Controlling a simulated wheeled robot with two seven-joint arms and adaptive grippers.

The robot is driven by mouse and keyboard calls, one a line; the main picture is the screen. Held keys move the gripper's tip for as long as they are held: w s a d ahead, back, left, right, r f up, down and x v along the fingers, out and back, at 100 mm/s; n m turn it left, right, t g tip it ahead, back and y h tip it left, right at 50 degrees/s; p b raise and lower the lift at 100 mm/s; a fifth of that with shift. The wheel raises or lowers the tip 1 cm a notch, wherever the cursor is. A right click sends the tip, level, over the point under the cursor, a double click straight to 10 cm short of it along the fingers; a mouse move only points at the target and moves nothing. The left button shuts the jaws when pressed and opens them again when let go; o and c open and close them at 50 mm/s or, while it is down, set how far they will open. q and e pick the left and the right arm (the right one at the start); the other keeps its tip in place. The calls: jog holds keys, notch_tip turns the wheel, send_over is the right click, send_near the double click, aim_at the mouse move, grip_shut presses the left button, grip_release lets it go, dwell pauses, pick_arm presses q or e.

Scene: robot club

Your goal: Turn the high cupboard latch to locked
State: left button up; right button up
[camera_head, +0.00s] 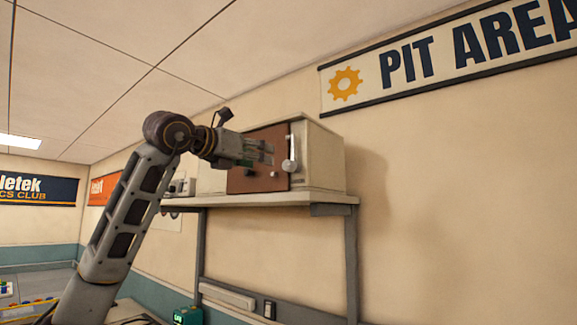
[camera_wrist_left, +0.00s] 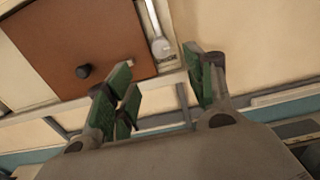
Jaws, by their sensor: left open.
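The high cupboard (camera_head: 325,160) is a cream box with a brown door (camera_head: 240,181), standing on a wall shelf. The pale grey latch (camera_head: 290,165) is at the right edge of the door. Its narrow bar runs upward from a rounded lower end. It also shows in the left wrist view (camera_wrist_left: 160,46), above the gap between my fingers. My left gripper (camera_head: 264,153) is in front of the door, just left of the latch. Its green-padded fingers (camera_wrist_left: 165,88) are apart with nothing between them. Contact with the door cannot be told. My right gripper is out of view.
The shelf (camera_head: 300,198) runs under the cupboard on grey posts. A "PIT AREA" banner (camera_head: 450,60) hangs on the wall at upper right. The space right of the cupboard is clear.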

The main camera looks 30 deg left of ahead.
aim_at(286, 164)
pick_arm(q)
jog(key=shift+w, duration=0.1)
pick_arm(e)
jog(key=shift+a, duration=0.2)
pick_arm(q)
jog(key=w+p, duration=0.1)
jog(key=w, duration=0.3)
jog(key=w+p, duration=0.2)
jog(key=w, duration=0.3)
jog(key=w+d+p, duration=0.1)
jog(key=w, duration=0.3)
jog(key=shift+w+d, duration=0.1)
jog(key=shift+w, duration=0.15)
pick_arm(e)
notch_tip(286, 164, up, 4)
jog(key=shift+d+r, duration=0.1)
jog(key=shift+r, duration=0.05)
pick_arm(q)
grip_shut()
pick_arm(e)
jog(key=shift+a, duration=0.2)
